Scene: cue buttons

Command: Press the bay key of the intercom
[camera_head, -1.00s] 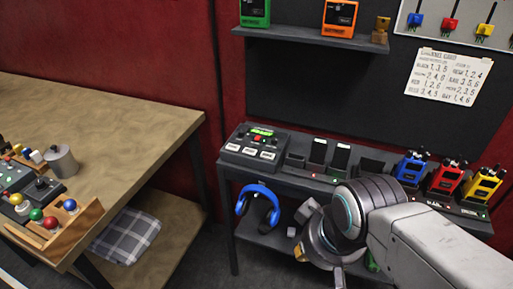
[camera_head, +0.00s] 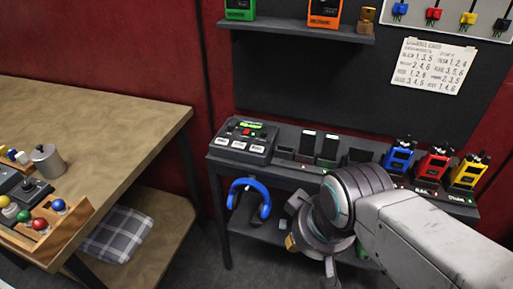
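The intercom (camera_head: 245,141) is a grey box on the dark side table, left end. It has a lit green display, a small red button and a row of white labelled keys (camera_head: 239,145) on its front; the labels are too small to read, so I cannot tell which is the bay key. My gripper (camera_head: 309,246) hangs in front of the table, to the right of and below the intercom, apart from it. Its fingers are small and partly hidden by my wrist, so their opening is unclear.
Blue (camera_head: 398,157), red (camera_head: 433,164) and yellow (camera_head: 468,172) radios stand at the table's right. Blue headphones (camera_head: 250,197) hang below the intercom. A shelf (camera_head: 295,31) and a paper chart (camera_head: 433,66) are above. A wooden desk (camera_head: 90,125) fills the left.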

